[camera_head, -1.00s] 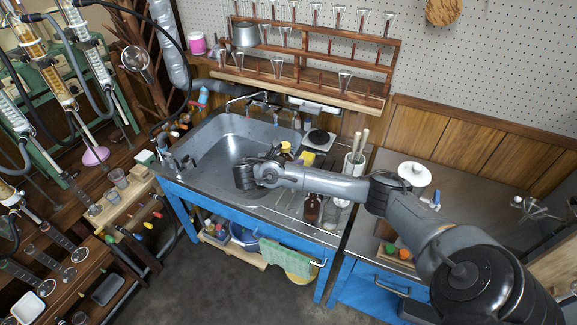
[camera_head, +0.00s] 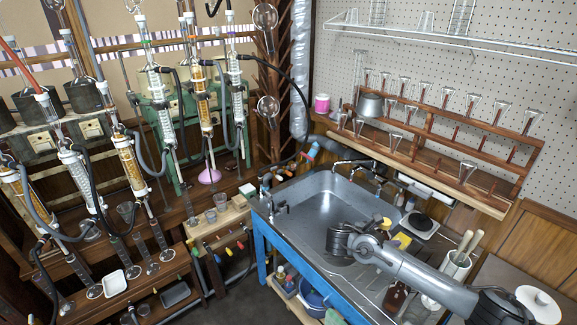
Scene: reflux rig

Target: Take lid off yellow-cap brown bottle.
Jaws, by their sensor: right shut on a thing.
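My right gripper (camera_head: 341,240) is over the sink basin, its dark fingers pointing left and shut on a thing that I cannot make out. My right arm reaches in from the lower right. A brown bottle (camera_head: 395,298) stands on the drainboard below the arm; its top is too small and partly blocked to tell whether a cap is on it. A small yellow-topped item (camera_head: 379,222) shows just behind my right wrist, but I cannot tell what it is. My left gripper is not in view.
The metal sink (camera_head: 310,205) is set in a blue-framed bench. A yellow sponge (camera_head: 402,240), a clear glass vessel (camera_head: 428,305) and a white holder with pestles (camera_head: 458,262) are close to my arm. A wooden glassware rack (camera_head: 450,140) hangs behind. Condensers stand at the left.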

